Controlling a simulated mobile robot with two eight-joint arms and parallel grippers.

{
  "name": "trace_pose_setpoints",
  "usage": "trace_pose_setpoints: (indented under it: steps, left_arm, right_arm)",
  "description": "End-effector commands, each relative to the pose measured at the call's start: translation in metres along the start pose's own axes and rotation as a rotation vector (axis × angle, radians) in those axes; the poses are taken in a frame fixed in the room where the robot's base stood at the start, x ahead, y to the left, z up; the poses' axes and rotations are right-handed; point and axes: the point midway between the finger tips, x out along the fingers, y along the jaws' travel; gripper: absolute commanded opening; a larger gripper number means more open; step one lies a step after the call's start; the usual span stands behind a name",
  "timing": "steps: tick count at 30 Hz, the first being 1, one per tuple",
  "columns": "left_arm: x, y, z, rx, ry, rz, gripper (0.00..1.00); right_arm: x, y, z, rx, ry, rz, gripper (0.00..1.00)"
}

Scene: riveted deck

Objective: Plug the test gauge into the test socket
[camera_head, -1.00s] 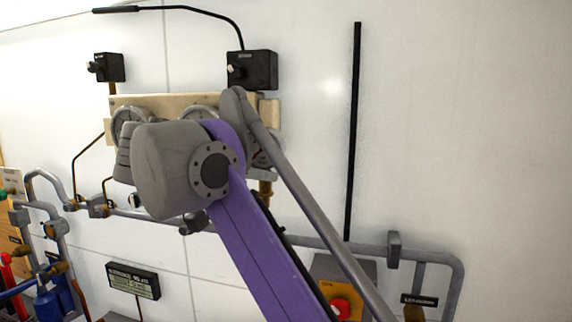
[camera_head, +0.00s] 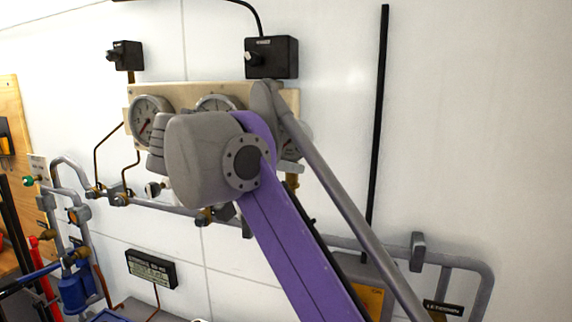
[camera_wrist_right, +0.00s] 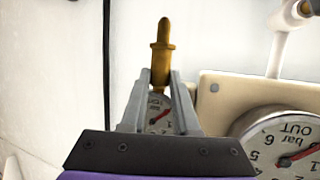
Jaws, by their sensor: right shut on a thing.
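My right gripper (camera_wrist_right: 161,80) is shut on the test gauge (camera_wrist_right: 162,50). The gauge's brass stem sticks out past the fingertips, and part of its dial shows between the fingers. In the wrist view the stem's tip is free in front of the pale wall. In the head view my purple arm and grey wrist hide the gripper. A partial dial (camera_head: 291,147) with brass below it shows right of the wrist; I cannot tell whether it is the held gauge. I cannot make out the test socket for sure. My left gripper is not in view.
A cream panel (camera_head: 180,93) on the white wall carries round gauges (camera_head: 150,118); one marked OUT (camera_wrist_right: 285,150) is beside the gripper. Black boxes (camera_head: 271,57) sit above. Grey pipes (camera_head: 460,262) run below. A small display (camera_head: 151,269) is lower left. Bare wall lies right.

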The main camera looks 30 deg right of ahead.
Motion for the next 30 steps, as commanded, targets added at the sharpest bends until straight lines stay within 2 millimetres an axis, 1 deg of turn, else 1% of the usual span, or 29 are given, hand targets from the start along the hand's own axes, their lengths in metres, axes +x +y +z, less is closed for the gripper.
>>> trace_pose_setpoints:
  steps: [1,9,15,20,30]
  left_arm:
    - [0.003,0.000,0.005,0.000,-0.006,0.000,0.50]
    - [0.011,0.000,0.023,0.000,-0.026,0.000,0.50]
    - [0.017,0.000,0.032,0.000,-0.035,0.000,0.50]
    - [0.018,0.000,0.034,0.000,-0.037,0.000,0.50]
    - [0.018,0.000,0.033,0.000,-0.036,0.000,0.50]
  right_arm:
    - [0.002,0.000,0.006,-0.003,-0.001,0.001,0.00]
    - [0.011,0.001,0.031,-0.003,-0.001,0.002,0.00]
    - [0.016,0.001,0.046,-0.003,-0.001,0.001,0.00]
    - [0.018,0.001,0.050,-0.001,0.000,0.001,0.00]
    - [0.018,0.001,0.049,0.000,0.000,0.000,0.00]
